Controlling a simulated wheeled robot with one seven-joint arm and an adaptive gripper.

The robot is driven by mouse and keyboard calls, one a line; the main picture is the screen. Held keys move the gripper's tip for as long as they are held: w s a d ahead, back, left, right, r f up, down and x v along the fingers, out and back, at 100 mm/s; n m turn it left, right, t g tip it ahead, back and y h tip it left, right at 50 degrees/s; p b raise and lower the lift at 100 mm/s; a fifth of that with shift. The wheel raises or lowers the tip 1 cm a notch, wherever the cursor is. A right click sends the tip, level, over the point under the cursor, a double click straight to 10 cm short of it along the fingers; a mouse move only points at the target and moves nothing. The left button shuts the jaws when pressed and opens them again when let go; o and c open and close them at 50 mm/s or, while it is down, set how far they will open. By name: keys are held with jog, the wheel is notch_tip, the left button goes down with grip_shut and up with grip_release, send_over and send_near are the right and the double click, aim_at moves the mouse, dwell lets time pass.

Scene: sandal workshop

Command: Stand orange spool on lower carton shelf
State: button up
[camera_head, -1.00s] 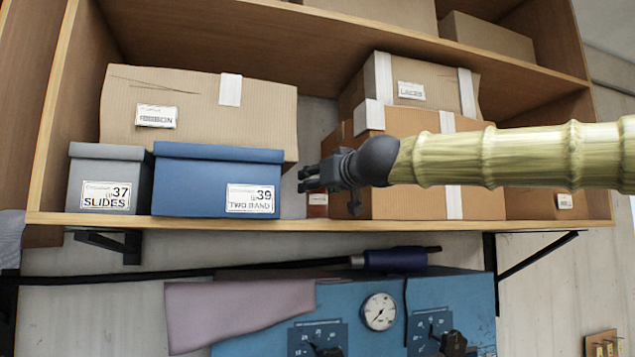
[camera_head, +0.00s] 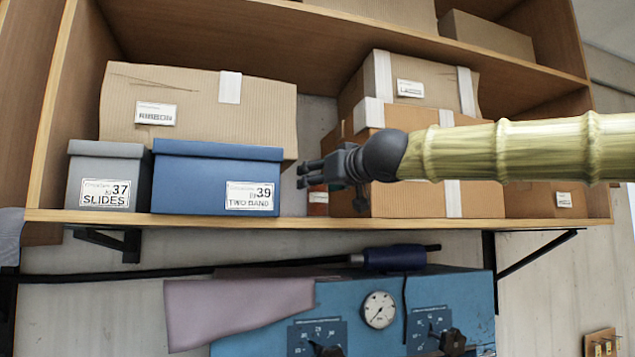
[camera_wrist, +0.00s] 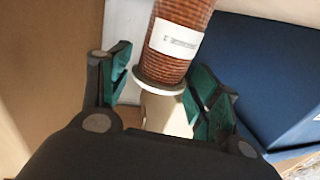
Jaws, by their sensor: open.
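The orange spool (camera_head: 318,201) stands on the lower carton shelf (camera_head: 300,224), in the gap between the blue box and the brown cartons. In the head view it is partly hidden behind my gripper (camera_head: 302,176). In the wrist view the ribbed orange spool (camera_wrist: 178,40), with a white label and a pale end flange, shows between and beyond the green-padded fingers of my gripper (camera_wrist: 163,80). The fingers are apart, with a visible gap on the left side; I cannot tell whether the right finger touches the spool.
The blue box (camera_head: 215,180) and grey box (camera_head: 108,178) stand left of the gap, before a large carton (camera_head: 210,105). Stacked brown cartons (camera_head: 430,150) stand to the right. Below the shelf is a blue machine (camera_head: 380,285) with a gauge.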

jog(key=v, duration=1)
jog(key=shift+s+d+b, duration=0.15)
jog(key=shift+b, duration=0.25)
